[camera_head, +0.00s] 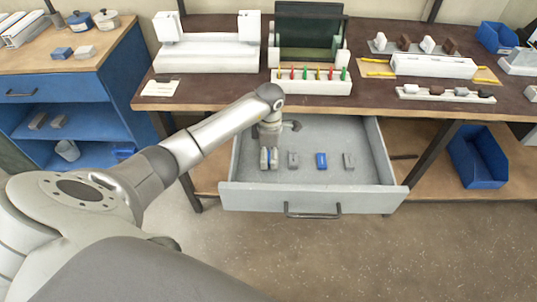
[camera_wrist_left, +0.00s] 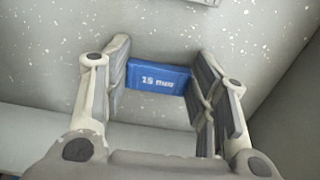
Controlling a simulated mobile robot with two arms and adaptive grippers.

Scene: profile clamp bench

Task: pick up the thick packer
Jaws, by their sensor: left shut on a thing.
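A blue packer (camera_wrist_left: 158,77) with a white millimetre label, too blurred to read surely, sits between the fingers of my left gripper (camera_wrist_left: 160,85) in the left wrist view. The fingers press on its two ends. In the head view my left gripper (camera_head: 268,158) reaches down into the left part of the open grey drawer (camera_head: 315,198), and its fingers mostly hide the packer. To its right in the drawer lie a grey packer (camera_head: 292,160), another blue packer (camera_head: 321,161) and another grey packer (camera_head: 348,161). My right gripper is not in view.
The drawer hangs open under the dark bench top (camera_head: 225,108). A rack of coloured drivers (camera_head: 310,86) stands above it. A blue cabinet (camera_head: 80,110) is at the left, and a blue bin (camera_head: 478,157) is on the lower shelf at the right. The drawer's front floor is clear.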

